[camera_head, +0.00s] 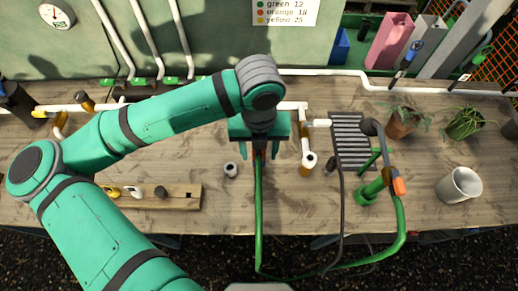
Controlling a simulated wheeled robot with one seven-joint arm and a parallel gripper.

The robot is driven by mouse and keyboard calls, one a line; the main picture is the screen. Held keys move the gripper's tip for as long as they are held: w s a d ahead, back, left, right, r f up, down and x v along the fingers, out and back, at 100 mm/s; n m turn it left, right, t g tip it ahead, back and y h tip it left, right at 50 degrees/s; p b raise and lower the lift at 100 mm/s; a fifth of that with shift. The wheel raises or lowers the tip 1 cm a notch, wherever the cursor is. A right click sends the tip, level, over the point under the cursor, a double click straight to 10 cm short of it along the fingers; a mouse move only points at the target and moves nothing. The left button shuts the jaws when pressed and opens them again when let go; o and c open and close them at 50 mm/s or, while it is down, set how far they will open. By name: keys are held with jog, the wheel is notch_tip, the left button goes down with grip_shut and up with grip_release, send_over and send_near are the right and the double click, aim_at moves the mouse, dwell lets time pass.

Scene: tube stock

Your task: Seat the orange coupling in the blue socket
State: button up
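My gripper (259,153) is over the middle of the table, pointing down. It appears shut on the upper end of a green hose (259,215). A small orange-red patch, seemingly the orange coupling (258,153), shows between the dark fingers, mostly hidden by them. A small white round fitting (231,169) stands left of the gripper.
A white pipe branch (308,140) stands just right of the gripper, beside a ribbed grey panel (353,140). A wooden block (180,198) with fittings lies left. Potted plants (400,122) and a white mug (459,186) stand right. A blue box (340,47) is at the back.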

notch_tip(320, 180, up, 11)
jog(key=shift+s+f, duration=0.1)
jog(key=shift+s, duration=0.05)
dwell(0.4)
